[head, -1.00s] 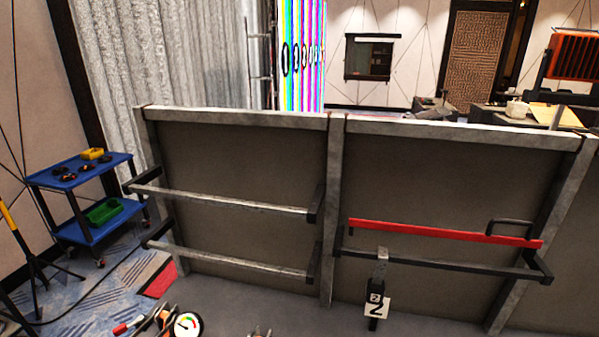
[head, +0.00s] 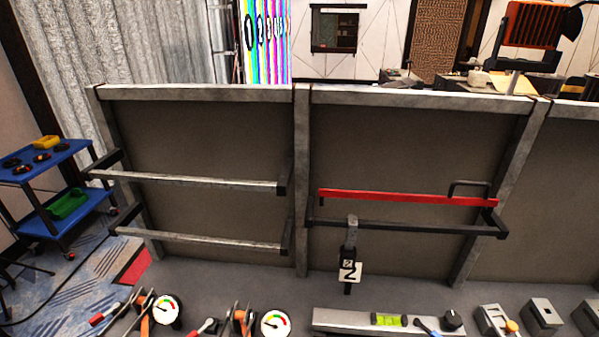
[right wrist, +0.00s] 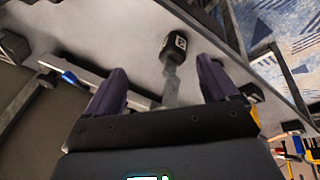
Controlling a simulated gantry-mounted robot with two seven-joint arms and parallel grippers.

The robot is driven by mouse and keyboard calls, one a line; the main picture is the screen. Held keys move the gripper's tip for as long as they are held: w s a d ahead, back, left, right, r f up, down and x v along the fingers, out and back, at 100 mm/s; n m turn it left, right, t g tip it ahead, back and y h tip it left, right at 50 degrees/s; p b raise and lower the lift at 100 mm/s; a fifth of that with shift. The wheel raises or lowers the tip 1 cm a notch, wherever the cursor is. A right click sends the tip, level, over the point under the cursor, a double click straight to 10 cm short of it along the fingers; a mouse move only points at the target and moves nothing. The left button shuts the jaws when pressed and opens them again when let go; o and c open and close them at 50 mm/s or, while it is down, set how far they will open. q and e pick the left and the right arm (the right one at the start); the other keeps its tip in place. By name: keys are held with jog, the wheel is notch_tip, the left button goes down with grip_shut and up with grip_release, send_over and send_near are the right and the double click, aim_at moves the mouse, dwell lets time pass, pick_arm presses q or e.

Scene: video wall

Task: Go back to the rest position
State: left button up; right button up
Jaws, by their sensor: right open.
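My right gripper (right wrist: 160,90) shows in the right wrist view. Its two dark purple fingers are spread wide apart, with nothing clamped between them. Beyond the fingers, in the gap, a metal strip (right wrist: 171,88) with a black tagged end (right wrist: 174,46) is visible; I cannot tell its distance. In the head view a similar black piece with a white "2" tag (head: 349,272) hangs from a grey strap at the black rail (head: 400,228). Neither gripper shows in the head view, and the left gripper is in no frame.
A red bar (head: 405,197) lies along the right panel frame. Gauges (head: 275,323), clamps and a spirit level (head: 350,321) line the near grey surface. A blue cart (head: 65,215) stands at left. Pale rails (head: 200,181) cross the left panel.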

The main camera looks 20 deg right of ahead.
jog(key=a+m+y, duration=0.2)
jog(key=a, duration=0.3)
notch_tip(320, 180, up, 27)
jog(key=p, duration=2.7)
